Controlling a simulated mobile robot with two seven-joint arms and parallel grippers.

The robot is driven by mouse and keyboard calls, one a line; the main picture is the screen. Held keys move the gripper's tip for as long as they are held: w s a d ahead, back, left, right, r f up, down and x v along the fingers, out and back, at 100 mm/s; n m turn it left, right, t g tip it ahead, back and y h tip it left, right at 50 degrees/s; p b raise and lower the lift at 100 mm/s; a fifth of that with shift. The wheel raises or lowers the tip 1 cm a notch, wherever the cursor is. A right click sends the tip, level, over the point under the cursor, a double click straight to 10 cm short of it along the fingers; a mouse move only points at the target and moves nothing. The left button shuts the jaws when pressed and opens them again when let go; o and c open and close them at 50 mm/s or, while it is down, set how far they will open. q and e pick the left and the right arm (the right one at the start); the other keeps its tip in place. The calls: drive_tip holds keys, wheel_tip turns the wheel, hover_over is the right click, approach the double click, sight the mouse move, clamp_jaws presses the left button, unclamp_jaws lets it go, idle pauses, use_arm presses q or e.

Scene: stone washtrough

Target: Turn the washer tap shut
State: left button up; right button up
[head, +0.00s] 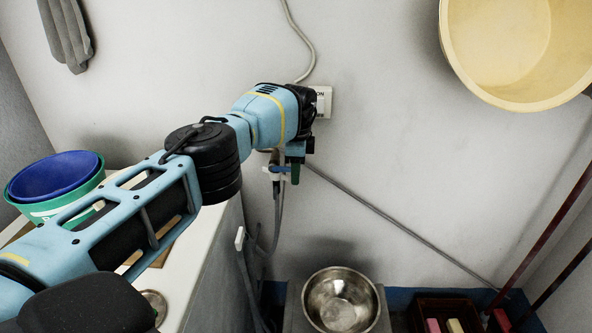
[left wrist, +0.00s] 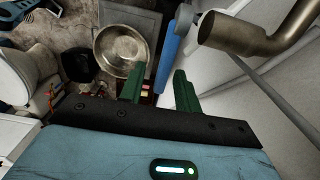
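The washer tap shows in the left wrist view as a dull metal pipe (left wrist: 240,35) with a blue lever (left wrist: 170,50). In the head view the blue lever (head: 278,169) is small, near the wall and partly hidden by my left gripper (head: 292,172). My left gripper's green fingers (left wrist: 160,72) are apart in the left wrist view. The blue lever's end lies across the gap between the fingertips, nearer the right one. I cannot tell whether a finger touches it. My right gripper is in neither view.
A wall switch (head: 323,101) sits just beyond my left wrist. A steel bowl (head: 342,302) stands below right. Blue and green basins (head: 55,178) sit at left on the white trough edge (head: 200,250). A yellow basin (head: 515,50) hangs on the wall. A grey hose runs down the wall.

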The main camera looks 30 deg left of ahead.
use_arm(q)
drive_tip(key=shift+d+r, duration=0.1)
drive_tip(key=shift+r, duration=3.85)
drive_tip(key=shift+f, duration=0.1)
